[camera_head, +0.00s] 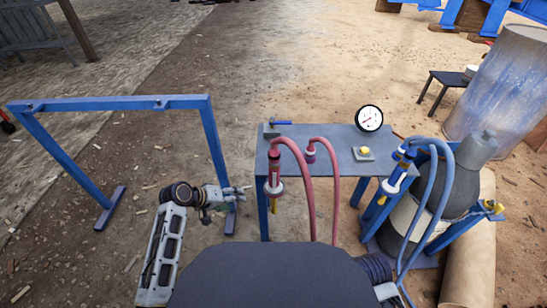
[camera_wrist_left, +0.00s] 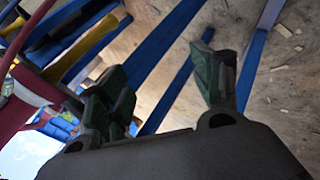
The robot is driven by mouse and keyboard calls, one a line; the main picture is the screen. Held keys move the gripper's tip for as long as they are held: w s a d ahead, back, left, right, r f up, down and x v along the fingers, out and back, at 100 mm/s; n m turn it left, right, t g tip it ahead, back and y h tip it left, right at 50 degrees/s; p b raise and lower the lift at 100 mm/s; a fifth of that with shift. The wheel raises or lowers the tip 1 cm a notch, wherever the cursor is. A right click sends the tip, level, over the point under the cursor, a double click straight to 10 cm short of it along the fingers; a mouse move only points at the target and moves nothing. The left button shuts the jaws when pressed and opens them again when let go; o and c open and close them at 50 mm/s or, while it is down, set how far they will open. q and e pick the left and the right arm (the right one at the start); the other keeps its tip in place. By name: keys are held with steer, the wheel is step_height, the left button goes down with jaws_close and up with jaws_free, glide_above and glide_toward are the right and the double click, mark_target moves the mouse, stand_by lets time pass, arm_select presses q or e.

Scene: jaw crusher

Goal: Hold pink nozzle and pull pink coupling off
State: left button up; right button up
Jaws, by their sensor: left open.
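The pink coupling (camera_head: 273,164) is at the end of a pink hose (camera_head: 309,195) at the table's front left. It sits on top of the upright pink nozzle (camera_head: 274,188), which has a pale collar and a yellowish lower end. My left gripper (camera_head: 246,190) is open and empty, left of the nozzle and apart from it. In the left wrist view, my gripper's green-padded fingers (camera_wrist_left: 162,85) are spread with nothing between them; a blurred pink-red part (camera_wrist_left: 24,112) shows at the left edge. My right gripper is out of view.
The grey table (camera_head: 340,147) carries a gauge (camera_head: 369,118), a yellow button box (camera_head: 364,153) and a second pink fitting (camera_head: 310,152). Blue fittings (camera_head: 397,176) and blue hoses (camera_head: 425,200) are at its right. A blue frame (camera_head: 110,103) stands left. Open ground lies between frame and table.

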arm_select(q)
steer(key=s+d+f+n+h, duration=0.1)
steer(key=d+n+h, duration=0.1)
steer(key=n, duration=0.7)
steer(key=s+d+f+n+g+h, duration=0.1)
steer(key=s+d+n+h, duration=0.1)
steer(key=n+h, duration=0.3)
steer(key=shift+d+n, duration=0.6)
steer(key=shift+n, duration=1.8)
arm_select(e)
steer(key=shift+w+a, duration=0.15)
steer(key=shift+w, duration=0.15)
arm_select(q)
steer(key=shift+w+d+f, duration=0.1)
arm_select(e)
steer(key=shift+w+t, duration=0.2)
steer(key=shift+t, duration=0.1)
